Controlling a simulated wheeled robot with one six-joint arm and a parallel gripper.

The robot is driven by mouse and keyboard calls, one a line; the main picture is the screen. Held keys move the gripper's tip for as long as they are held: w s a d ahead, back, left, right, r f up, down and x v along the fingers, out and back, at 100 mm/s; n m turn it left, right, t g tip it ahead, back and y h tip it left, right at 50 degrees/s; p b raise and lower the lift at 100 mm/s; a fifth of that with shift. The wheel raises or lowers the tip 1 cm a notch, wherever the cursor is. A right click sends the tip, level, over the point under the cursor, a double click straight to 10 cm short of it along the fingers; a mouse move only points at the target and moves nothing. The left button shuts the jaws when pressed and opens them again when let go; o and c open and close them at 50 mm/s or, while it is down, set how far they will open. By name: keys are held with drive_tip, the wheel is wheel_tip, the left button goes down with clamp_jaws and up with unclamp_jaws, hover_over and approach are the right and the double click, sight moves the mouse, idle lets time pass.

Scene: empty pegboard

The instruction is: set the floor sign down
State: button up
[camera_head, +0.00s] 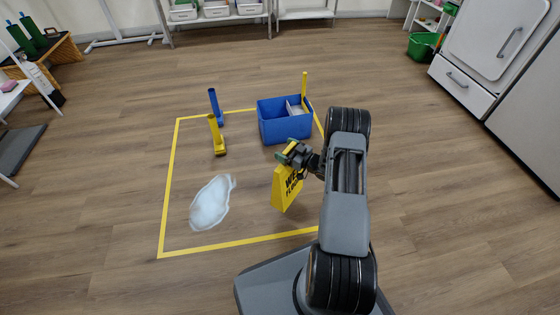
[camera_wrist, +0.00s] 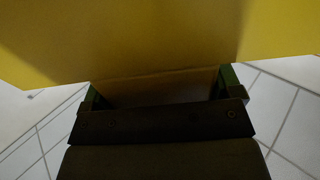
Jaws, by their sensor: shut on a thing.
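The yellow floor sign (camera_head: 286,188) with dark lettering hangs upright below my gripper (camera_head: 297,155) in the head view. My gripper is shut on the sign's top. In the wrist view the sign's yellow face (camera_wrist: 150,35) fills the upper part, and my gripper's green-sided fingers (camera_wrist: 158,90) are at its edge. The sign is inside the yellow-taped square, near its right side. I cannot tell whether its lower edge touches the floor. A whitish puddle (camera_head: 211,202) lies on the floor to the left of the sign.
A blue bin (camera_head: 285,128) stands at the square's back right corner. Yellow tape (camera_head: 168,190) outlines the square. Floor between puddle and sign is clear.

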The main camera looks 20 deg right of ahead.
drive_tip(key=w+f+b, duration=0.3)
drive_tip(key=w+f, duration=0.1)
drive_tip(key=f, duration=0.4)
drive_tip(key=shift+b, duration=0.3)
